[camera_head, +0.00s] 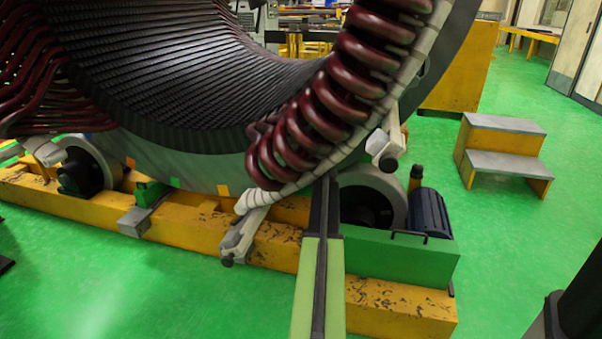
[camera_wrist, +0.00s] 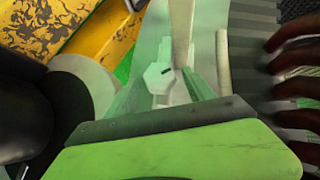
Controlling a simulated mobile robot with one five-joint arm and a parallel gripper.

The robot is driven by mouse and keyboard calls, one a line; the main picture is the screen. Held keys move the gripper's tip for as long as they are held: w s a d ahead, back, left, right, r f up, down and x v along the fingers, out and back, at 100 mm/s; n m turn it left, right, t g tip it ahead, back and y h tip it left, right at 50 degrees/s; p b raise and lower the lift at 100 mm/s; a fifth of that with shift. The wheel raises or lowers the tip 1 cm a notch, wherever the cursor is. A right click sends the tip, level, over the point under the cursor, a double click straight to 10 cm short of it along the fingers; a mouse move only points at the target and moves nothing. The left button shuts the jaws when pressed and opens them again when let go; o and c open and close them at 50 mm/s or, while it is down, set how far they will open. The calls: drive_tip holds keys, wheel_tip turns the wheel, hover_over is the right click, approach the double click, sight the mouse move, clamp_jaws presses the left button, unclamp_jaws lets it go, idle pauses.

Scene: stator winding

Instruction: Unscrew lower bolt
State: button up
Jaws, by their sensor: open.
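The stator (camera_head: 180,70) is a large ring with dark slots and dark red coils along its edge. Light brackets sit on its lower rim, one at lower centre (camera_head: 245,232) with a bolt-like end (camera_head: 228,261), another farther right (camera_head: 388,160). In the wrist view, a pale hexagonal bolt head (camera_wrist: 158,77) with a small dark mark faces me. My gripper (camera_wrist: 165,80) is open, its pale green fingers on either side of that bolt head. I cannot tell whether they touch it. In the head view my green arm reaches up to the rim, and the gripper's fingertips are not clear.
A yellow base beam (camera_head: 190,215) with rollers (camera_head: 375,195) carries the stator. A green block (camera_head: 405,255) with a dark motor (camera_head: 430,212) sits right of my arm. Steps (camera_head: 505,150) stand at right. Green floor (camera_head: 80,290) is open in front.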

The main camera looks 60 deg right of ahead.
drive_tip(key=p+v, duration=0.6)
drive_tip(key=v, duration=0.8)
drive_tip(key=shift+r, duration=0.2)
drive_tip(key=shift+s+a, duration=0.1)
